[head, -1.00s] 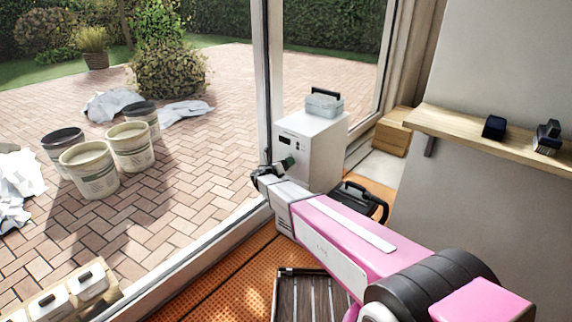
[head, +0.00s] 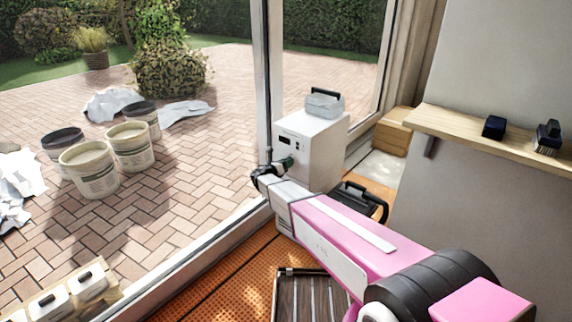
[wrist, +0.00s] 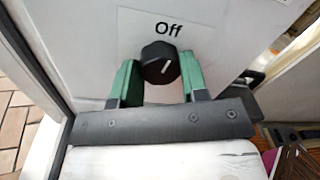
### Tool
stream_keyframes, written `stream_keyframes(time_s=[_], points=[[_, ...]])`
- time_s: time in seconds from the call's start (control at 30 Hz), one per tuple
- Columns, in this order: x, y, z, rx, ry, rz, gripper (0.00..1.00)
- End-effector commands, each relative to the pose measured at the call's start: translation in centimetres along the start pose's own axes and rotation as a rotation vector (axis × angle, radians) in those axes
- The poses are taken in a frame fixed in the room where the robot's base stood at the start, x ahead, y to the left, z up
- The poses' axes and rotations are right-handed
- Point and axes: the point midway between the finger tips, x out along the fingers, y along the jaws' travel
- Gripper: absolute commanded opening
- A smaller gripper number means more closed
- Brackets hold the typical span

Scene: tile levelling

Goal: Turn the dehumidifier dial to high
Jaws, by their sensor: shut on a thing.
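The dehumidifier (head: 322,150) is a white box standing by the glass door in the head view, with a small dark display on its front. In the head view my gripper (head: 284,164) is at the dehumidifier's front; the dial is hidden there. No "high" mark is visible.
A clear-lidded box (head: 324,105) sits on the dehumidifier. A black case (head: 362,198) lies on the floor to its right. The glass door frame (head: 262,90) is close on the left. A wooden shelf (head: 470,128) juts from the right wall.

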Motion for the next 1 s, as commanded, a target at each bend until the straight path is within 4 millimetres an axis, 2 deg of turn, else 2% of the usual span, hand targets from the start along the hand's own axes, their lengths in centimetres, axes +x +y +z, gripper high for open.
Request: stream_keyframes(time_s=[1.0], points=[[-0.03, -0.20, 0.10, 0.950, 0.049, 0.032, 0.17]])
